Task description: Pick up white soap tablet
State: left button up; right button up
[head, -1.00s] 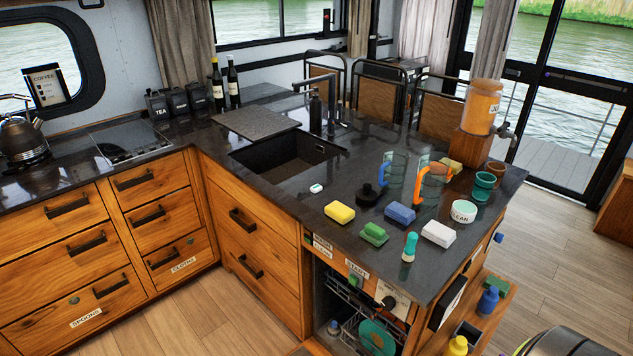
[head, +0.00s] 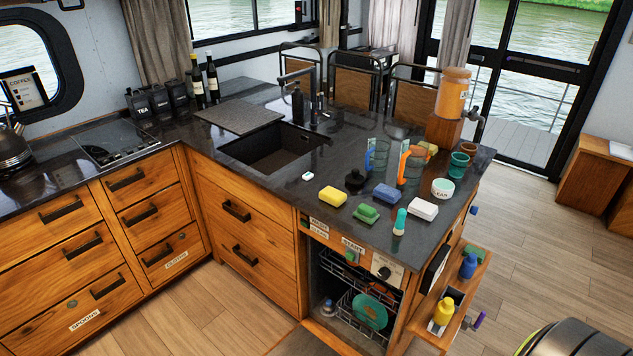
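A small white tablet (head: 308,176) lies on the dark counter (head: 285,205), just right of the sink. A larger white block (head: 423,209), which could be soap or a sponge, lies near the counter's front right, beside a teal-handled brush (head: 400,221). Neither of my grippers is in view, and nothing touches the tablet or the block.
Yellow (head: 332,196), green (head: 366,213) and blue (head: 386,194) sponges surround a black round object (head: 354,180). Below, the dishwasher (head: 350,290) and a side rack (head: 455,295) are open.

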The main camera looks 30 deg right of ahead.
aim_at(307, 176)
jog(key=i+j+z, duration=0.2)
jog(key=j+z, duration=0.3)
jog(key=j, duration=0.4)
jog(key=j+z, duration=0.5)
jog(key=j, duration=0.45)
jog(key=i+j+z, duration=0.15)
jog(key=j+z, duration=0.25)
jog(key=j, duration=0.4)
jog(key=i+j+z, duration=0.1)
jog(key=j+z, duration=0.3)
jog(key=j, duration=0.4)
jog(key=k+j+z, duration=0.1)
jog(key=j+z, duration=0.25)
jog(key=j, duration=0.4)
jog(key=i+j+z, duration=0.4)
jog(key=j, duration=0.15)
jog(key=i+j+z, duration=0.2)
jog(key=j, duration=0.15)
jog(key=j+z, duration=0.25)
jog(key=i+j+z, duration=0.2)
jog(key=j, duration=0.25)
jog(key=i+j+z, duration=0.45)
jog(key=j, duration=0.3)
jog(key=j+z, duration=0.25)
jog(key=j, duration=0.15)
jog(key=i+j+z, duration=0.25)
jog(key=j, duration=0.2)
jog(key=k, duration=0.1)
